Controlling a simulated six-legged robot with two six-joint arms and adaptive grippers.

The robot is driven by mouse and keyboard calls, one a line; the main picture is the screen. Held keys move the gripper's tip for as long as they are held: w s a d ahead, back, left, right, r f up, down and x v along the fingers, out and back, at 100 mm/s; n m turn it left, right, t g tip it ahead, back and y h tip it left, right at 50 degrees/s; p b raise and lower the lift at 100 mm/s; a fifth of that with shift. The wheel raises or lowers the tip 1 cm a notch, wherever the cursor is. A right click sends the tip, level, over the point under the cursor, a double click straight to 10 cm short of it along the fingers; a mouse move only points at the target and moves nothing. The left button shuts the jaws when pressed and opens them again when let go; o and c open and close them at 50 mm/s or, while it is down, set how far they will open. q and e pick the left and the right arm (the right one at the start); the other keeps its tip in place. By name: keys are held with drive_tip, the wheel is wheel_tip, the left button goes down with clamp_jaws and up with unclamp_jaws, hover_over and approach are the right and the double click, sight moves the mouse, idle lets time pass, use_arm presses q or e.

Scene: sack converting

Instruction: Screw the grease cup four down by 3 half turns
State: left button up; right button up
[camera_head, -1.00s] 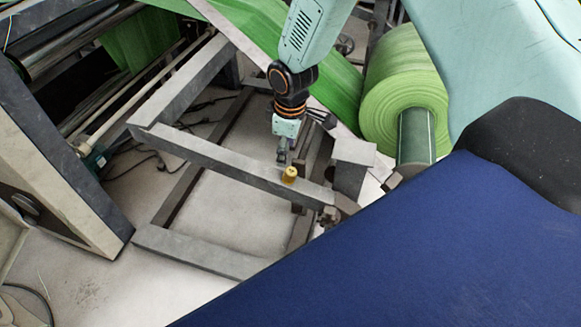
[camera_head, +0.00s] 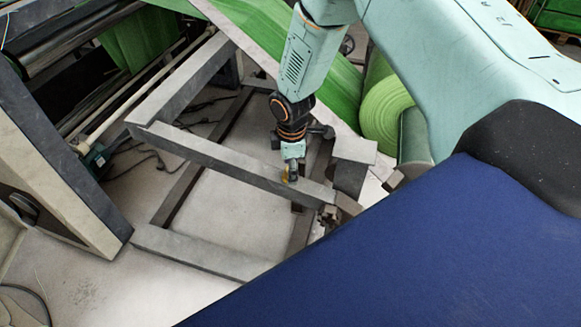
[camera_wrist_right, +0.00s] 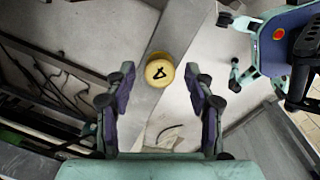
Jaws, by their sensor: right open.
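The grease cup four is a small yellow round cap (camera_wrist_right: 159,72) with a dark 4 on its top, standing on a grey metal beam (camera_wrist_right: 178,50) in the right wrist view. My right gripper (camera_wrist_right: 155,90) is open, with one finger on each side of the cup and a gap visible on both sides. In the head view the yellow cup (camera_head: 285,175) is mostly hidden behind my right gripper (camera_head: 291,172), which is over the beam. My left gripper is not in view.
A green fabric roll (camera_head: 384,108) stands on its shaft behind the frame. A dark machine housing (camera_head: 55,165) is at the left. A grey block (camera_head: 353,160) rises on the frame right of the gripper. Bare floor (camera_head: 225,215) shows between the beams.

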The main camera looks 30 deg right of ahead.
clamp_jaws()
idle(0.7)
